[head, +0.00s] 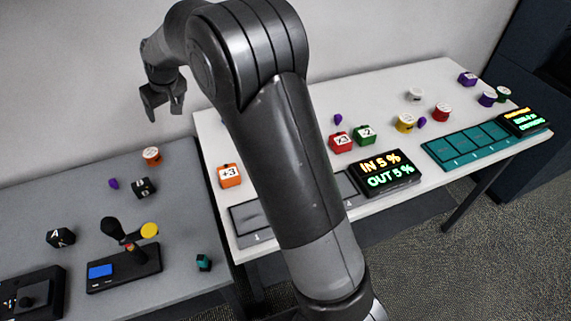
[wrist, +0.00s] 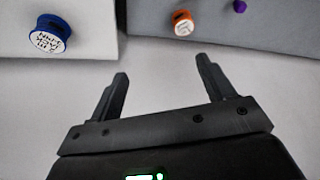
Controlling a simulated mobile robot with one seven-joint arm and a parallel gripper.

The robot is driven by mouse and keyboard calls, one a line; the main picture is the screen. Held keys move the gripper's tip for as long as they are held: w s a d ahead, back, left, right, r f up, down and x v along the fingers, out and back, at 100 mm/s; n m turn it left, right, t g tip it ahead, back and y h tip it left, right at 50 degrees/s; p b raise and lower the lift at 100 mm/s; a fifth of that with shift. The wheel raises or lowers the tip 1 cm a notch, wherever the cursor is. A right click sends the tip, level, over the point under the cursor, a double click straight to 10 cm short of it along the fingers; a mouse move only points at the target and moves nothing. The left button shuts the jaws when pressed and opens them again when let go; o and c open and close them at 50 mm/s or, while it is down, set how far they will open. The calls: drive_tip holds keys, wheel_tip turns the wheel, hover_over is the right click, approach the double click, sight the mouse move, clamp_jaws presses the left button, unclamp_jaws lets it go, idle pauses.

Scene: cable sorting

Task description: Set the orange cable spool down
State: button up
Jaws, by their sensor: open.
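The orange cable spool (head: 152,155) stands on the grey table near its back edge, with a white label on its top. It also shows near the top of the wrist view (wrist: 182,22), beyond my fingertips. My gripper (head: 166,106) is raised near the wall, above and apart from the spool. In the wrist view its two fingers (wrist: 162,70) are spread with nothing between them.
A purple piece (head: 113,183) and a black block (head: 144,187) lie near the spool. An orange block (head: 229,175) sits on the white table. A blue spool (wrist: 48,36) shows in the wrist view. Bare grey tabletop (head: 60,200) lies left of the spool.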

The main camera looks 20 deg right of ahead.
drive_tip(key=s+d+r+m+h, duration=0.1)
drive_tip(key=s+d+r, duration=0.5)
drive_tip(key=s, duration=0.3)
drive_tip(key=s+d+r+m, duration=0.1)
drive_tip(key=s+d+r, duration=0.45)
drive_tip(key=s, duration=0.25)
drive_tip(key=s+d+m, duration=0.1)
drive_tip(key=s+d, duration=0.1)
drive_tip(key=s, duration=0.5)
drive_tip(key=s+d+f+m, duration=0.1)
drive_tip(key=s+d, duration=0.2)
drive_tip(key=s, duration=0.5)
drive_tip(key=s+d+f+m+t+h, duration=0.1)
drive_tip(key=s+d, duration=0.2)
drive_tip(key=s, duration=0.5)
drive_tip(key=shift+d+f, duration=0.25)
